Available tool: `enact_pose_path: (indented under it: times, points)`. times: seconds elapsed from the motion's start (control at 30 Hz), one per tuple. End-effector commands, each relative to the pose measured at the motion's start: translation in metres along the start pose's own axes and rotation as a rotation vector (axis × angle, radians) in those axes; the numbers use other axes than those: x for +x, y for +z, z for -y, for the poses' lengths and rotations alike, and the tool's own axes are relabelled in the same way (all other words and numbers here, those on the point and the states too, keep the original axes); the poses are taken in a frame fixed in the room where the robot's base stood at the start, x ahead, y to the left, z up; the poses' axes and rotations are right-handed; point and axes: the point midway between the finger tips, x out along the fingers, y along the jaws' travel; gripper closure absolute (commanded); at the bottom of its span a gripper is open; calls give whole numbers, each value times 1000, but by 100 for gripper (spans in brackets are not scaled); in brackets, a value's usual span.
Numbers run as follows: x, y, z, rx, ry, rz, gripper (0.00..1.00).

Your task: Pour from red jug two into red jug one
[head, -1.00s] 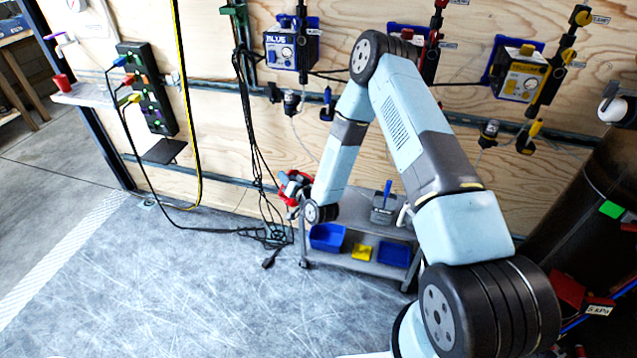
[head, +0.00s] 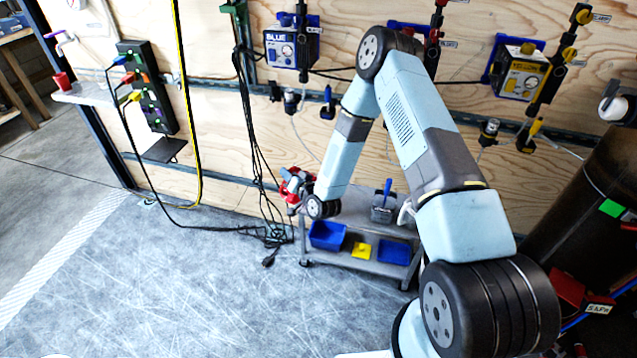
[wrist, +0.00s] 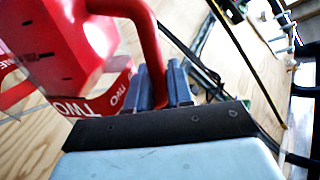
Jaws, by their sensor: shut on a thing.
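Red jug two (wrist: 65,40) fills the upper left of the wrist view, with a white "TWO" on its red label band. It looks tilted in that view. My gripper (wrist: 168,88) is shut on its red handle, the grey fingers around the handle's lower part. Part of red jug one (wrist: 8,66) shows at the left edge behind it, with cut-off lettering ending in "NE". In the head view, red jug parts (head: 291,188) show beside my wrist at the left end of the cart. The jugs' mouths and any stream are hidden.
A grey cart (head: 345,262) holds blue bins (head: 327,236), a yellow item (head: 361,250) and a grey container with a blue handle (head: 384,207). Black cables (head: 262,200) hang left of the jugs. The plywood wall stands close behind. The floor at front left is clear.

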Motion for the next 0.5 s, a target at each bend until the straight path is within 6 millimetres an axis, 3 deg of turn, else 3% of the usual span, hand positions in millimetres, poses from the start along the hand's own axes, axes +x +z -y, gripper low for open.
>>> enact_pose_path:
  times: [0.5]
  points:
    - [1, -4, -2, 39, 0, 6, 100]
